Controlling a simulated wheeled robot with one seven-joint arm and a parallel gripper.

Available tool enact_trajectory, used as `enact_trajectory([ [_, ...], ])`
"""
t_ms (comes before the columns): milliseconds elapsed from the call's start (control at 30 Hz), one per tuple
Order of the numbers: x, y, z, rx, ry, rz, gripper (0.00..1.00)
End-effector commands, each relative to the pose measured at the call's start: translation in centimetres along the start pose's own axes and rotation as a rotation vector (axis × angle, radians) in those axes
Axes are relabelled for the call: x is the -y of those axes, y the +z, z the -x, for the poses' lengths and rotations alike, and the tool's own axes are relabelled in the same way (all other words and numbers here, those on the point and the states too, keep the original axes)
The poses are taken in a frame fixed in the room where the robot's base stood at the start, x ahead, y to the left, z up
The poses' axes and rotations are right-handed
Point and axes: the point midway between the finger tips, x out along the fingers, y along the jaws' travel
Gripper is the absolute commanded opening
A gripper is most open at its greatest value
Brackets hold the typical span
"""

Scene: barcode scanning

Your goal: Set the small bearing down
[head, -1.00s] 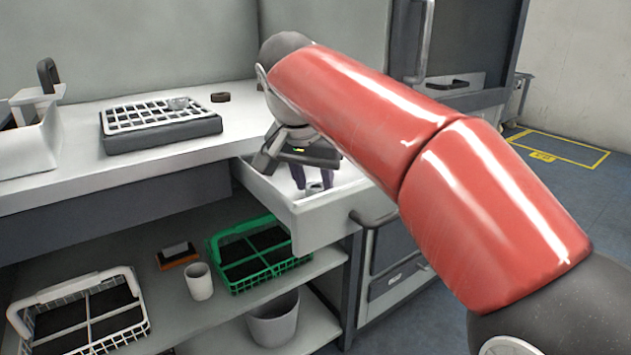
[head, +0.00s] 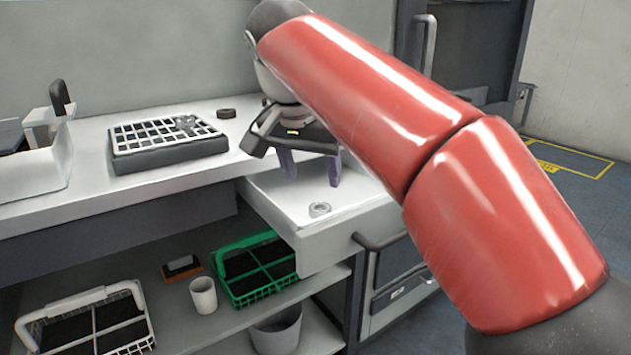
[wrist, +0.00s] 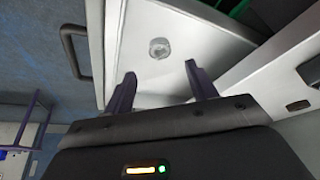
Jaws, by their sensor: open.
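The small bearing (head: 319,209), a pale metal ring, lies flat on the white surface of the open drawer (head: 290,190), toward its front. In the wrist view the bearing (wrist: 159,48) lies beyond the fingertips, roughly between their lines and apart from both. My gripper (head: 309,181) is above the drawer, open and empty, with its two purple fingers spread. The fingers also show in the wrist view (wrist: 160,76).
A dark tray with a white grid (head: 165,145) stands on the counter, with a metal piece on it. A dark ring (head: 226,113) lies nearby. Below are a green crate (head: 262,290), a white cup (head: 203,296), a white basket (head: 150,330) and a grey bin (head: 276,335).

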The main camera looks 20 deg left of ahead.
Motion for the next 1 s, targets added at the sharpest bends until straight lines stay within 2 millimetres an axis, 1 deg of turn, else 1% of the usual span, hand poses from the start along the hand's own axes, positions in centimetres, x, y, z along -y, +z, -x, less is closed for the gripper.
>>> enact_trajectory([
  [33,0.1,-0.2,1.4,-0.001,-0.003,0.001,0.57],
  [100,0.1,-0.1,2.6,-0.001,-0.002,0.0,0.57],
  [233,0.1,-0.1,4.0,0.0,-0.002,0.001,0.57],
  [367,0.0,0.0,4.6,0.0,0.0,0.0,0.57],
  [567,0.0,0.0,4.6,0.0,0.001,0.0,0.57],
  [667,-0.8,0.0,4.5,-0.003,0.003,0.008,0.57],
  [767,-3.2,-0.1,4.0,-0.015,0.009,0.032,0.57],
  [867,-7.4,0.5,2.7,-0.024,0.017,0.07,0.57],
  [900,-9.4,1.0,2.1,-0.028,0.019,0.086,0.57],
  [1000,-14.1,2.6,0.1,-0.033,0.018,0.115,0.57],
])
